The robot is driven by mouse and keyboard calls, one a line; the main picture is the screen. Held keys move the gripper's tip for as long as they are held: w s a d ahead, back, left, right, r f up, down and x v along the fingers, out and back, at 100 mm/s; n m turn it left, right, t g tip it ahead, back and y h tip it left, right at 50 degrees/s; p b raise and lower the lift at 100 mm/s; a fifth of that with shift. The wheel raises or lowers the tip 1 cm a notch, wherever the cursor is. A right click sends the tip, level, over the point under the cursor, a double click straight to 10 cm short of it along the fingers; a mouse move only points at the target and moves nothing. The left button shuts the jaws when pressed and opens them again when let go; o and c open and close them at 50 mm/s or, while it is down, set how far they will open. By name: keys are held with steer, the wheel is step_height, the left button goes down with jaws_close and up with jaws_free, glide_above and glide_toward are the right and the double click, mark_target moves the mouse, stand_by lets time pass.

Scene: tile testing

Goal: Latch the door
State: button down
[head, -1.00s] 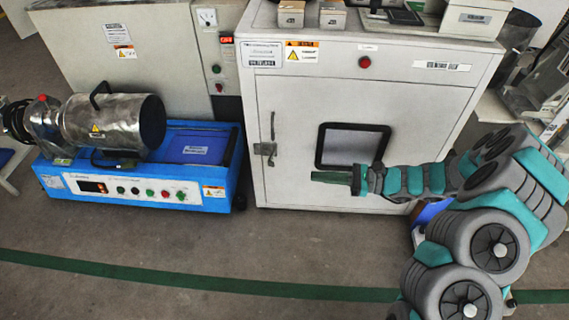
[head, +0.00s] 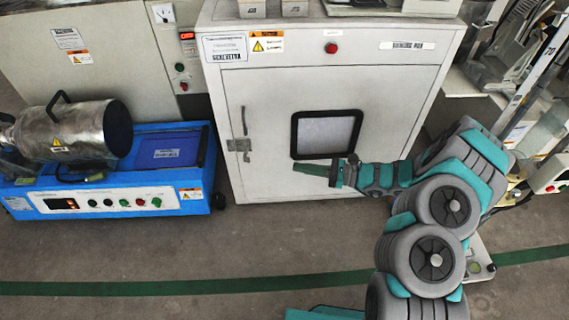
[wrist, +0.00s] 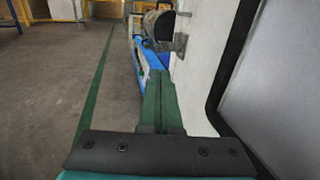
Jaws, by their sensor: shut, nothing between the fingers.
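The white cabinet door (head: 270,105) with a dark-framed window (head: 327,133) faces me and looks closed in its frame. Its metal latch handle (head: 241,143) sits on the door's left edge and also shows in the wrist view (wrist: 180,42). My gripper (head: 296,167) is in front of the lower window edge, to the right of the latch and apart from it. Its green fingers point left. In the wrist view my gripper (wrist: 155,75) is shut and empty, alongside the door face. I cannot tell whether the latch is engaged.
A blue machine (head: 110,190) with a metal cylinder (head: 75,133) stands left of the cabinet. Boxes and devices lie on the cabinet top. Shelving with equipment (head: 510,90) is at the right. The floor (head: 200,240) in front is clear, crossed by a green line.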

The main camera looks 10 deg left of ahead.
steer(key=a, duration=1.3)
steer(key=shift+w, duration=0.15)
